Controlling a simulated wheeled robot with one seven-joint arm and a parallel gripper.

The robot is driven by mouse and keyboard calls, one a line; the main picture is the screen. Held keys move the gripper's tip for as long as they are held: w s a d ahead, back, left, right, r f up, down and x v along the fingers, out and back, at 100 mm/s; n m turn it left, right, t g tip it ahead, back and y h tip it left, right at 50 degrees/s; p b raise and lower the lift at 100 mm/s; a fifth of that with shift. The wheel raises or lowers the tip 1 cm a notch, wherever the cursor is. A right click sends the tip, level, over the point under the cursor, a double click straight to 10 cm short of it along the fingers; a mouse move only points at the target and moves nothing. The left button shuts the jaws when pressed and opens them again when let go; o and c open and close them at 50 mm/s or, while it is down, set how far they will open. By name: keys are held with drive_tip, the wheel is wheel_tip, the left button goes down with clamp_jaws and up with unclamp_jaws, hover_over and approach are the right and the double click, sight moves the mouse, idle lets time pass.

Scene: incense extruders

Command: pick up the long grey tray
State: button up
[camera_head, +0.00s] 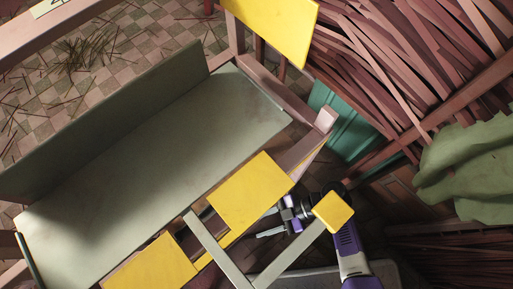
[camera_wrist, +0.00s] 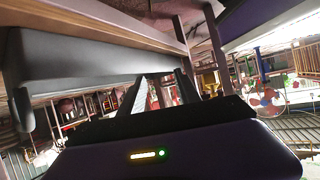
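The long grey tray (camera_head: 170,150) lies diagonally across the left and middle of the head view, with a tall upright wall (camera_head: 110,120) along its far side. It rests on a wooden frame with yellow panels. My gripper (camera_head: 266,222) is below and to the right of the tray, beyond a yellow panel, apart from the tray. In the wrist view the two dark fingers (camera_wrist: 162,92) stand apart with nothing seen between them. A long dark grey body (camera_wrist: 85,60) lies left of the fingers there; I cannot tell whether it is the tray.
A yellow panel (camera_head: 255,192) and a pale bar (camera_head: 290,255) lie close to my gripper. A wooden beam (camera_wrist: 115,22) crosses above the fingers in the wrist view. Stacked reddish sticks (camera_head: 400,60), a teal box (camera_head: 343,128) and a green cloth (camera_head: 475,170) fill the right.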

drive_tip(key=shift+n+g+y, duration=0.4)
drive_tip(key=shift+n, duration=0.1)
drive_tip(key=shift+w+b+x, duration=0.2)
drive_tip(key=shift+b+x, duration=0.2)
drive_tip(key=shift+x, duration=0.95)
drive_tip(key=shift+w+b+x, duration=0.15)
drive_tip(key=shift+b+x, duration=0.2)
drive_tip(key=shift+x, duration=1)
drive_tip(key=shift+w+b+x, duration=0.2)
drive_tip(key=shift+b+x, duration=0.2)
drive_tip(key=shift+x, duration=0.9)
drive_tip(key=shift+a+r, duration=0.1)
drive_tip(key=shift+a, duration=0.1)
clamp_jaws()
drive_tip(key=shift+s, duration=0.1)
